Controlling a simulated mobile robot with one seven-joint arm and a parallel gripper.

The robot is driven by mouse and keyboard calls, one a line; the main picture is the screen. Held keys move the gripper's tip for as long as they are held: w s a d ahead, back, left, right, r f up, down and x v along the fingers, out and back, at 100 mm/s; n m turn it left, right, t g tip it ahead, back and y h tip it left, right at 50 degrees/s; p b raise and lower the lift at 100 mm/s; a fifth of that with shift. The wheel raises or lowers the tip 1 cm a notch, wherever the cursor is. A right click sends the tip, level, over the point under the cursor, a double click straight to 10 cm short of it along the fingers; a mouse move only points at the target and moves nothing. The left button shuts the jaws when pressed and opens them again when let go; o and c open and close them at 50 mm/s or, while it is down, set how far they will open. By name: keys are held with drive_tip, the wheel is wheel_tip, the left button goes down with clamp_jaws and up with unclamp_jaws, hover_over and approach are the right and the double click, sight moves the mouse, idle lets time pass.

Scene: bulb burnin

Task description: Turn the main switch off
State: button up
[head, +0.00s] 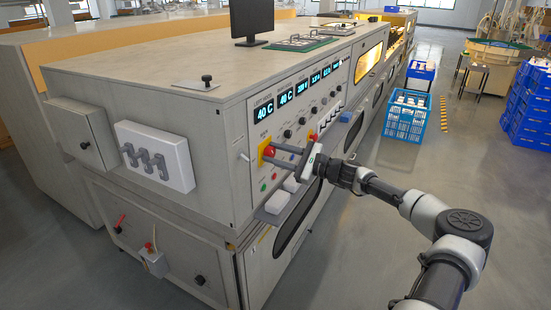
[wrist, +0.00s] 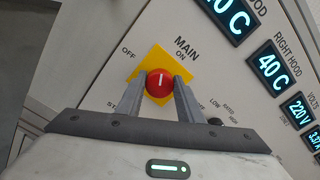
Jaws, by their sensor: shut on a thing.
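The main switch is a round red knob (wrist: 159,84) on a yellow plate (wrist: 150,62), labelled MAIN, with OFF to the left and ON to the right above it in the wrist view. Its white mark stands about upright in that view, between the two labels. My gripper (wrist: 160,90) has its two fingers on either side of the knob, closed on it. In the head view, my gripper (head: 272,154) reaches from the right to the red knob (head: 269,151) at the left end of the control panel; the fingers partly hide it.
Lit displays (head: 285,97) run along the panel above several small knobs and buttons. A narrow ledge (head: 285,203) with white pieces juts out below the gripper. A blue crate (head: 406,117) stands on the floor behind; the floor in front is mostly clear.

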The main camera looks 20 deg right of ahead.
drive_tip(key=n+b, duration=0.1)
drive_tip(key=n, duration=0.1)
drive_tip(key=n+b, duration=0.3)
drive_tip(key=n, duration=0.1)
drive_tip(key=shift+s+f+n, duration=0.1)
drive_tip(key=shift+f+n, duration=0.2)
drive_tip(key=shift+f, duration=0.05)
drive_tip(key=n+b, duration=0.3)
drive_tip(key=n, duration=0.1)
drive_tip(key=shift+r+n, duration=0.1)
drive_tip(key=shift+n, duration=0.3)
drive_tip(key=o, duration=1.1)
drive_tip(key=shift+c, duration=0.2)
drive_tip(key=p+v, duration=0.3)
drive_tip(key=v, duration=1.4)
drive_tip(key=shift+s, duration=0.2)
drive_tip(key=shift+d, duration=0.1)
